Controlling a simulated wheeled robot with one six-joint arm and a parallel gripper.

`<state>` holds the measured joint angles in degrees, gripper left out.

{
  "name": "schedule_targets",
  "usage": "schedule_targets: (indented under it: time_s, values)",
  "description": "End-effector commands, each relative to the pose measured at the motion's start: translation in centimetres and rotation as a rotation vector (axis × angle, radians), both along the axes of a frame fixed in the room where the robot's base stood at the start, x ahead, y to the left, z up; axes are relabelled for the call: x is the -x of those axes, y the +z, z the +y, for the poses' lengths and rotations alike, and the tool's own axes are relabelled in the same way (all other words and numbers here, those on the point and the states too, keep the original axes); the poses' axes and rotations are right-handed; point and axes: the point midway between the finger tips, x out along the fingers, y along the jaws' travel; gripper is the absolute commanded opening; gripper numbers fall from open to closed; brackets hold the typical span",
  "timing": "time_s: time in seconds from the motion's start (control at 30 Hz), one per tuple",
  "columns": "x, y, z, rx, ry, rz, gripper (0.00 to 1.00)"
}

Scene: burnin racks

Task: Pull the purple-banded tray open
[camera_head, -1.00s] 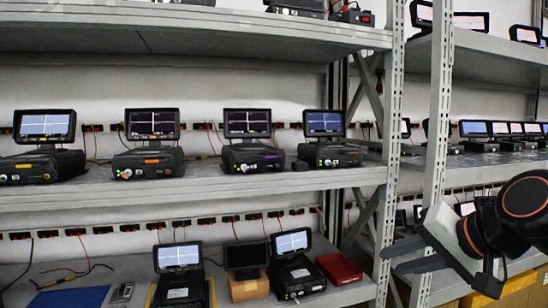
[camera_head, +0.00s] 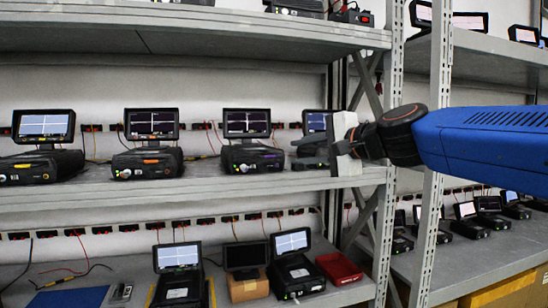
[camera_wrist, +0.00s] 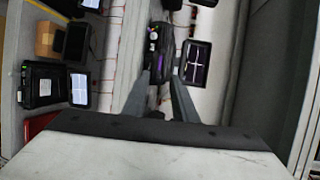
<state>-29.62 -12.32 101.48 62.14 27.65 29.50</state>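The purple-banded tray (camera_head: 252,158) is the black lower body of a unit with a raised screen, on the middle shelf. A thin purple band runs along its top front edge, with a pale knob and green lights below. In the wrist view a black unit body with a purple mark (camera_wrist: 154,36) lies beyond the fingertips, its screen to the right. My gripper (camera_head: 298,153) is level with this shelf, right of the purple-banded tray and in front of the rightmost unit, which it partly hides. Its two fingers (camera_wrist: 167,78) are apart, with no object held between them.
A steel rack upright (camera_head: 388,220) is just right of my gripper. The lower shelf holds more units and a red bin (camera_head: 339,268).

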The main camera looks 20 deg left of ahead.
Motion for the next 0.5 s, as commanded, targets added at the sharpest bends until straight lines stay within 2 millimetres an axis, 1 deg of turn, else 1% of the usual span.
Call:
schedule_targets:
  time_s: [0.03, 0.2, 0.5]
  values:
    - [-0.6, -0.2, 0.8, 0.001, 0.001, 0.001, 0.26]
    - [-2.3, -0.9, 3.2, 0.002, 0.001, 0.001, 0.26]
    - [-5.1, -1.9, 7.0, 0.003, 0.001, 0.000, 0.26]
